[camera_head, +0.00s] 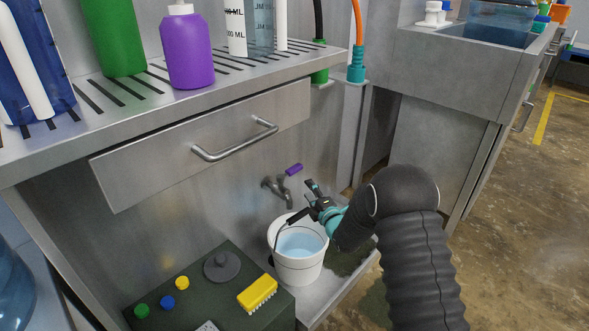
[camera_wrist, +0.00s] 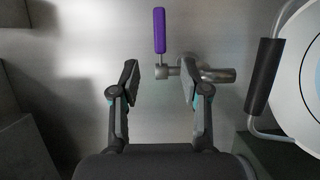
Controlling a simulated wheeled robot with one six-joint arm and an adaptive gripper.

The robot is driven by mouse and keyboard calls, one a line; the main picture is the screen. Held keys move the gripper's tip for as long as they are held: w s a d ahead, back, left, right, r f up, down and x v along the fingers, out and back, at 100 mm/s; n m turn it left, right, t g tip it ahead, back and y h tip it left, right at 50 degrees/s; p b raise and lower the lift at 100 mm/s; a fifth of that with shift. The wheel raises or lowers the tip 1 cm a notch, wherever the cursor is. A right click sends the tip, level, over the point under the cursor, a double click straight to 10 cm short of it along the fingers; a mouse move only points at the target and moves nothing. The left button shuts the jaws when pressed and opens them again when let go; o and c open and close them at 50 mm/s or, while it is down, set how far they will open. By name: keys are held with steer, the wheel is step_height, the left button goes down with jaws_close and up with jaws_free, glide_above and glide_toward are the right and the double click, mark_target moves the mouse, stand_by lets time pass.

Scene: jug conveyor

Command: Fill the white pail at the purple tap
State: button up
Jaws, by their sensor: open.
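The white pail (camera_head: 298,268) stands upright below the tap (camera_head: 277,188), with light blue water in it. Its black bail grip (camera_head: 291,218) is raised over the rim. The pail also shows at the right of the wrist view (camera_wrist: 312,128). The tap carries a purple lever (camera_head: 294,169). In the wrist view the lever (camera_wrist: 159,30) points up from a metal stem, in line with the gap between my fingers. My gripper (camera_head: 314,197) is open and empty in front of the tap, just above the pail. Whether a fingertip touches the tap cannot be told.
A dark green box (camera_head: 205,285) with coloured caps, a grey lid and a yellow brush (camera_head: 258,293) stands left of the pail. A drawer with a bar handle (camera_head: 235,142) is above the tap. A purple bottle (camera_head: 187,50) stands on the slotted counter. Open floor lies to the right.

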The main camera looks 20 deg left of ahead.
mark_target(296, 172)
steer(key=p+x, duration=0.1)
steer(key=x, duration=1.2)
steer(key=shift+w+a, duration=0.1)
steer(key=shift+w, duration=0.05)
jaws_close()
